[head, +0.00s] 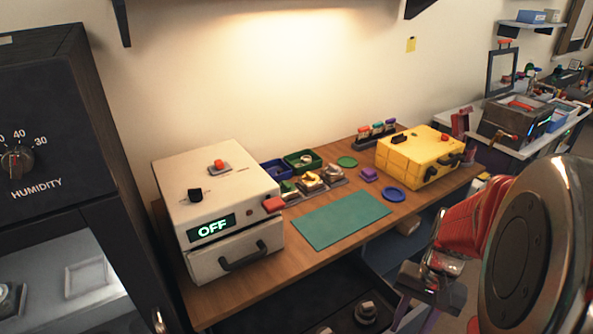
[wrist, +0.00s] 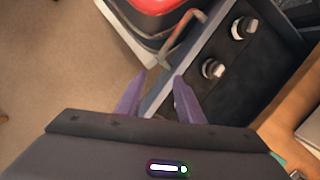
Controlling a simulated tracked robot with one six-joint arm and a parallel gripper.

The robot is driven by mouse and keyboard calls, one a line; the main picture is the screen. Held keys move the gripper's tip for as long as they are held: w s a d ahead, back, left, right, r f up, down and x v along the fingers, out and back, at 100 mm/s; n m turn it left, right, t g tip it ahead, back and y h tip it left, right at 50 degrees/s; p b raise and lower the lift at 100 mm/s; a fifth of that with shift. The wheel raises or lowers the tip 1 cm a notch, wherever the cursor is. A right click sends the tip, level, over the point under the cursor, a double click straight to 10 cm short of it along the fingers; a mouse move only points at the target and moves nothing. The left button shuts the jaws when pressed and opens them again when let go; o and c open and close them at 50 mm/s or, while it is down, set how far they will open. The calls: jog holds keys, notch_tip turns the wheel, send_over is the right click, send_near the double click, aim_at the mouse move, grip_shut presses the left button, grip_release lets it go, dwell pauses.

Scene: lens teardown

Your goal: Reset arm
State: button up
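My arm (head: 527,235) fills the lower right of the head view, with a red section and a large grey joint. My gripper (head: 415,318) hangs low there, in front of the workbench (head: 290,262), its purple fingers partly cut off by the bottom edge. In the wrist view my gripper (wrist: 159,77) shows two purple fingers with a clear gap between them. It is open and nothing is between the fingers. Beyond the fingertips in the wrist view are a dark panel (wrist: 240,75) with light knobs and the floor (wrist: 55,60).
The bench holds a white box reading OFF (head: 215,180), a green mat (head: 340,219), a yellow case (head: 415,158), a blue dish (head: 394,195) and small trays. A dark humidity cabinet (head: 50,130) stands at left. A second bench (head: 515,150) stands at back right.

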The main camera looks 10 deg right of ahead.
jog(key=w+a+r+n+t+h, duration=0.2)
jog(key=a+r+n+t, duration=0.5)
jog(key=a+r, duration=1)
jog(key=shift+w+a+r+n, duration=0.15)
jog(key=shift+w+a+n, duration=0.2)
jog(key=shift+w+n, duration=0.5)
jog(key=shift+s, duration=0.15)
dwell(1.9)
dwell(0.3)
